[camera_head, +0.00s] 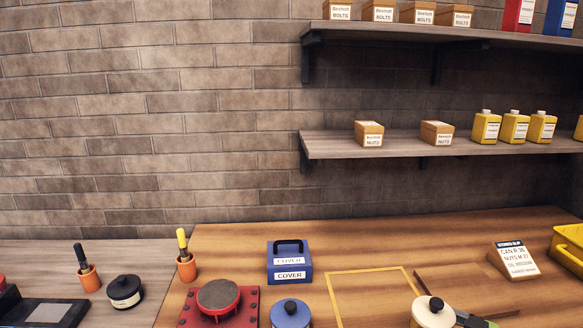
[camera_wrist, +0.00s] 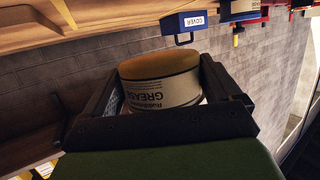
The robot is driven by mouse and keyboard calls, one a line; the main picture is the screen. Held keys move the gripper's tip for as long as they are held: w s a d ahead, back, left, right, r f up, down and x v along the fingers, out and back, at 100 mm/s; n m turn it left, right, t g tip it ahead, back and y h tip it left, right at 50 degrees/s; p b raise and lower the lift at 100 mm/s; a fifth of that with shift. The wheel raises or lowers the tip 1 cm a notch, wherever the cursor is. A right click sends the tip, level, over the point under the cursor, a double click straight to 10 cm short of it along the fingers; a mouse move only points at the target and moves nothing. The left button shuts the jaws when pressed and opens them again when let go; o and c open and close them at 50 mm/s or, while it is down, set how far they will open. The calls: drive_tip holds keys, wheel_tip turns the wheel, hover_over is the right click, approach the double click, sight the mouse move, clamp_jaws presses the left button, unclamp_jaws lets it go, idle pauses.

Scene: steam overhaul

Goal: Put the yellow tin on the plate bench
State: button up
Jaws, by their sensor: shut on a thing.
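My gripper (camera_wrist: 160,82) is shut on a tin (camera_wrist: 165,93) with a pale label reading GREASE and a mustard-yellow end; the wrist view is upside down. In the head view the tin (camera_head: 430,311) shows a cream-yellow lid with a dark knob at the bottom edge, and my gripper (camera_head: 458,319) reaches it from the right. The tin's lower part is cut off there, so I cannot tell its height over the wooden bench (camera_head: 350,228). A grey-brown bench (camera_head: 40,260) adjoins on the left. No label shows which is the plate bench.
A blue COVER box (camera_head: 290,266), a red round fixture (camera_head: 218,300), a blue-lidded tin (camera_head: 290,314) and a tool cup (camera_head: 186,268) stand on the wooden bench. A yellow outlined square (camera_head: 372,276) is clear inside. A slip stand (camera_head: 514,260) is at right.

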drive_tip(key=a+y+p, duration=0.1)
drive_tip(key=a, duration=0.2)
drive_tip(key=a+f+n+g+p, duration=0.1)
drive_tip(key=a+p, duration=0.1)
drive_tip(key=a, duration=0.2)
drive_tip(key=a+n+g+y+p, duration=0.1)
drive_tip(key=a, duration=0.3)
drive_tip(key=shift+w+f+y, duration=0.2)
drive_tip(key=shift+w+y, duration=0.05)
drive_tip(key=shift+y, duration=0.05)
drive_tip(key=s+a+f+n+g+y+p, duration=0.1)
drive_tip(key=s+a+n+g+p, duration=0.1)
drive_tip(key=a, duration=0.5)
drive_tip(key=shift+a+f+p, duration=0.3)
drive_tip(key=shift+a+p, duration=0.05)
drive_tip(key=shift+a, duration=0.05)
